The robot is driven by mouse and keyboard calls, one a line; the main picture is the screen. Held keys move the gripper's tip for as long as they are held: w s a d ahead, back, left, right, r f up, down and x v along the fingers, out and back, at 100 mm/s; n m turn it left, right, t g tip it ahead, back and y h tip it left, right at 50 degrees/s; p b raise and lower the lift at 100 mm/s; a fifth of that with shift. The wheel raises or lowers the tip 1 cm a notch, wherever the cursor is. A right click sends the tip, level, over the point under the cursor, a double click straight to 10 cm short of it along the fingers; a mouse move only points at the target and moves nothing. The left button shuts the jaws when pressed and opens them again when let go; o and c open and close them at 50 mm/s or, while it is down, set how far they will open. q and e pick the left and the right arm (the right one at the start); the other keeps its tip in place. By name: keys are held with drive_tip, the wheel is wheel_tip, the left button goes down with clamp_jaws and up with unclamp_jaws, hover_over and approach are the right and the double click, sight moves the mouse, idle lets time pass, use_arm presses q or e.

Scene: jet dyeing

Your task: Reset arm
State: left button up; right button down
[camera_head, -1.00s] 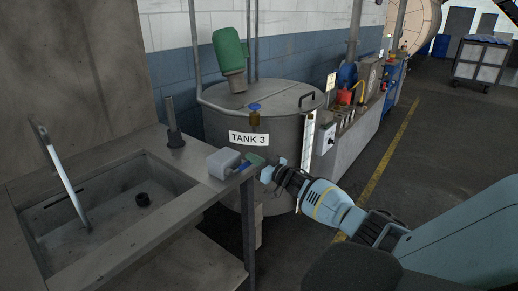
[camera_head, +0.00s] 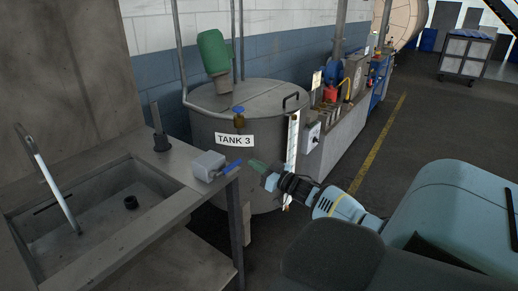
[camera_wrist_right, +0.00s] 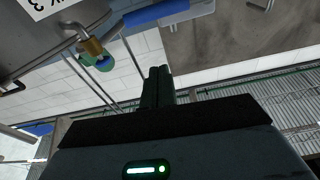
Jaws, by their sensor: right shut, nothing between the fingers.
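My right gripper (camera_head: 257,167) points left, just off the right end of the sink counter and in front of the tank marked TANK 3. Its green fingers are together with nothing between them; they also show shut in the right wrist view (camera_wrist_right: 157,87). A grey box with a blue handle (camera_head: 210,165) sits on the counter's right end, with the blue handle reaching toward my fingertips. A small gap shows between handle and fingers. My left gripper is not in view.
The sink counter (camera_head: 185,190) fills the left, with a tall tap and a dark post. Machinery lines the wall. Open floor lies right, with a cart (camera_head: 466,57) far back.

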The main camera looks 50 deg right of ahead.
drive_tip(key=shift+s, duration=0.35)
idle(0.4)
drive_tip(key=s+a+f+g, duration=0.3)
drive_tip(key=s+a+f, duration=0.4)
drive_tip(key=a+f, duration=0.3)
drive_tip(key=s+a+f+g, duration=0.2)
drive_tip(key=s+a+f, duration=0.4)
drive_tip(key=a+f, duration=0.45)
drive_tip(key=s+a+f+n+g, duration=0.1)
drive_tip(key=s+a+f+g, duration=0.1)
drive_tip(key=s+a, duration=0.7)
drive_tip(key=s+a+f+g, duration=0.3)
drive_tip(key=s+a, duration=0.5)
drive_tip(key=s, duration=0.5)
drive_tip(key=shift+s+a+n+g+y+p, duration=0.3)
drive_tip(key=shift+s+a+n+g+p, duration=0.05)
drive_tip(key=shift+n+g+p, duration=0.1)
